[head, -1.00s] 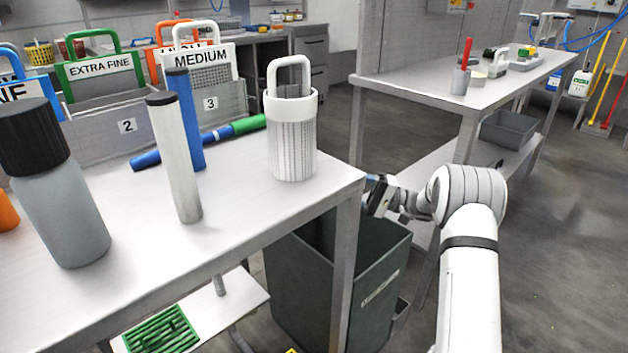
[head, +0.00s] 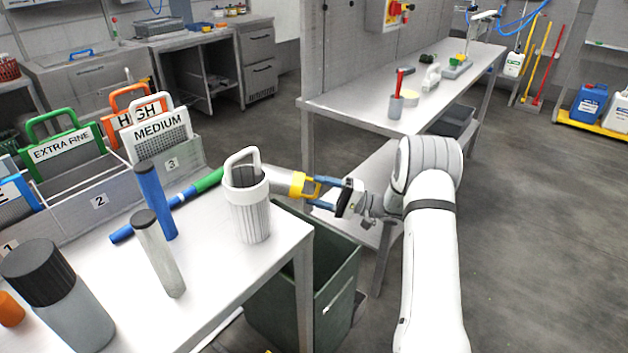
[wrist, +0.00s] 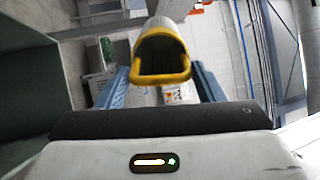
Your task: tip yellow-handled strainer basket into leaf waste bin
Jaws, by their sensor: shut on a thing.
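The yellow-handled strainer basket (head: 281,180) shows in the head view behind a white-handled basket, which hides its far left end. It lies on its side, roughly level, its yellow handle (head: 308,188) toward my gripper (head: 328,190). My gripper's blue fingers are shut on that handle. In the wrist view the basket's yellow rim and handle (wrist: 160,78) are centred between the fingers, and its inside looks dark. The dark green leaf waste bin (head: 338,290) stands on the floor beside the table, below the basket and gripper. I cannot see into the bin's bottom.
The white-handled basket (head: 250,215) stands upright at the corner of the near steel table (head: 215,270). Bottles, tubes and labelled screens fill the table's left side. A second steel bench (head: 360,110) stands behind. Open floor lies to the right.

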